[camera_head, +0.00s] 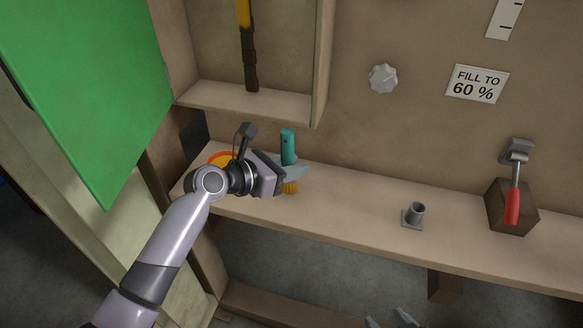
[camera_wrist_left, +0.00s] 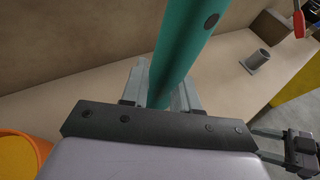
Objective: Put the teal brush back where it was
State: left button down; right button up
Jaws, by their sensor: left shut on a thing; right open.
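The teal brush (camera_head: 288,146) stands roughly upright over the left part of the bench, handle up and yellow bristles (camera_head: 290,187) down. My left gripper (camera_head: 290,172) is shut around its handle. In the left wrist view the teal handle (camera_wrist_left: 188,45) rises between the two fingers (camera_wrist_left: 160,88). I cannot tell whether the bristles touch the bench. My right gripper (camera_head: 390,321) shows only its fingertips at the bottom edge, below the bench; it is open and empty. It also shows at the lower right of the left wrist view (camera_wrist_left: 268,145).
An orange bowl (camera_head: 221,157) stands left of the brush, partly behind my arm. A grey upright tube on a square base (camera_head: 413,215) stands mid-bench (camera_head: 350,207). A brown block (camera_head: 511,207) with a red-handled lever (camera_head: 512,205) is at right. A green panel (camera_head: 85,80) is at left.

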pick_arm(q)
jog(key=c, duration=0.8)
grip_release()
jog(key=shift+f, duration=0.1)
jog(key=shift+c, duration=0.2)
jog(key=shift+r, duration=0.2)
jog(key=p+v, duration=0.1)
jog(key=v, duration=0.6)
jog(key=shift+s+a+p, duration=0.2)
jog(key=shift+p, duration=0.1)
